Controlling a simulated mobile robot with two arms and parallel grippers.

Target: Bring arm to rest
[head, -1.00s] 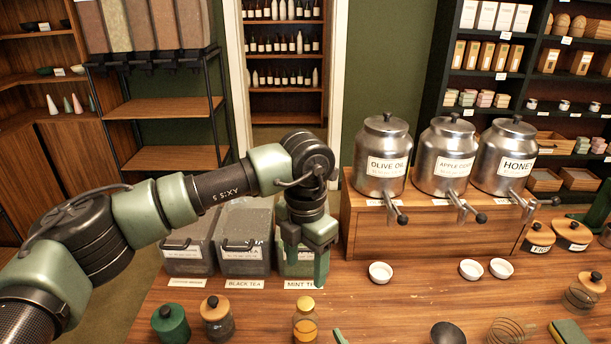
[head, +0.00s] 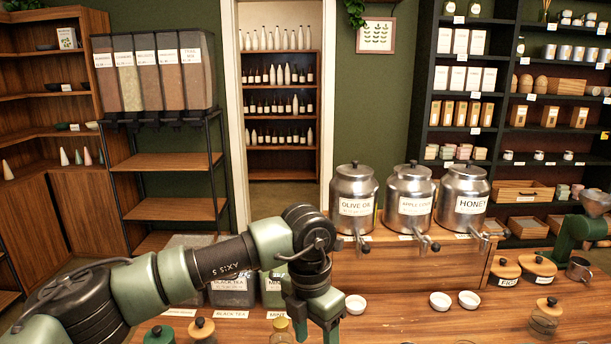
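My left arm comes in from the left with its wrist bent down. My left gripper (head: 317,318) points down over the counter, in front of the tea bins, and its two green fingers stand apart with nothing seen between them. The fingertips are near the bottom edge of the head view. My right gripper is not in view.
Labelled tea bins (head: 232,291) stand behind my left arm. Right of the gripper are a white bowl (head: 356,304) and metal dispensers (head: 354,198) on a wooden stand (head: 400,268). Wooden-lidded jars (head: 201,331) and an amber-capped bottle (head: 281,331) stand near the front edge.

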